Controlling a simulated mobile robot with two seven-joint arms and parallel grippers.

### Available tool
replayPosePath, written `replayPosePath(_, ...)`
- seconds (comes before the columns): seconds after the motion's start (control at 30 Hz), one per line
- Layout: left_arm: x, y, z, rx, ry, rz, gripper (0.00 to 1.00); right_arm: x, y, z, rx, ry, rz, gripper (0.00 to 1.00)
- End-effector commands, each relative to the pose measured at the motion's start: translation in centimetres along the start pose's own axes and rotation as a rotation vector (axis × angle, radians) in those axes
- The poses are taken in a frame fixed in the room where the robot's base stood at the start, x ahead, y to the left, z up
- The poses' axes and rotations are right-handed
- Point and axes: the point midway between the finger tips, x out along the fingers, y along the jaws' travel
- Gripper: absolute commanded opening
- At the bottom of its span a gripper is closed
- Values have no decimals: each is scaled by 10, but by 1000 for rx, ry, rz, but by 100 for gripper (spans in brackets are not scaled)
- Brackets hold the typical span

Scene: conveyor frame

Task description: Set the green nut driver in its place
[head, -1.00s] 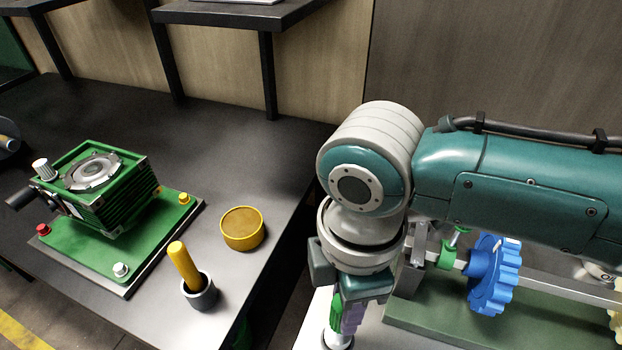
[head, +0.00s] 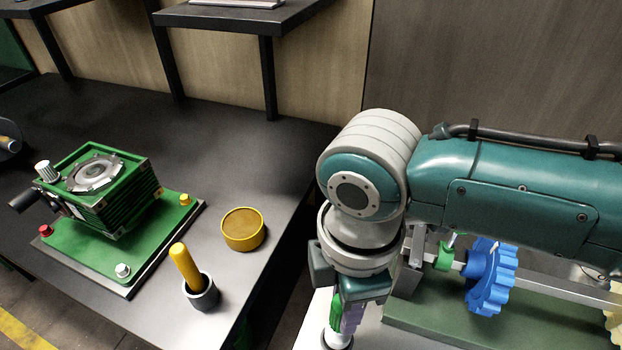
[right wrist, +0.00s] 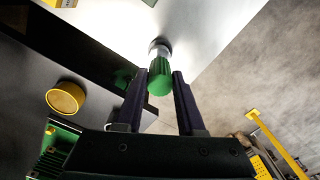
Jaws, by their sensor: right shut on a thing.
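The green nut driver (head: 335,312) stands upright, with its handle between the fingers of my right gripper (head: 346,318). In the right wrist view, my right gripper (right wrist: 160,80) is shut on the green ribbed handle (right wrist: 159,78). A round, pale grey cup (head: 338,341) sits at the driver's lower end on the light surface; a ring around that end also shows in the right wrist view (right wrist: 160,46). How deep the driver sits in it cannot be told. My left gripper is out of view.
A yellow-handled tool (head: 185,264) stands in a grey cup (head: 203,296) on the dark table. Beside it are a yellow round container (head: 243,230) and a green machine (head: 110,195). A blue gear (head: 490,278) on a shaft is close to my right arm.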

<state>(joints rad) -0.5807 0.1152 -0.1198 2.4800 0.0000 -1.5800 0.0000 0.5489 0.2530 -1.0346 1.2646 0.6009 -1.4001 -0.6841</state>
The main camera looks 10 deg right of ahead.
Motion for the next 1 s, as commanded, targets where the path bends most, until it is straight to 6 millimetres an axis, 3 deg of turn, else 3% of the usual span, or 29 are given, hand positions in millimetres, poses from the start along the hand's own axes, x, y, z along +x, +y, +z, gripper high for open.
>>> replayPosePath(1.0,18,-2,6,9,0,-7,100,27,0,-1,-1,2,0,0)
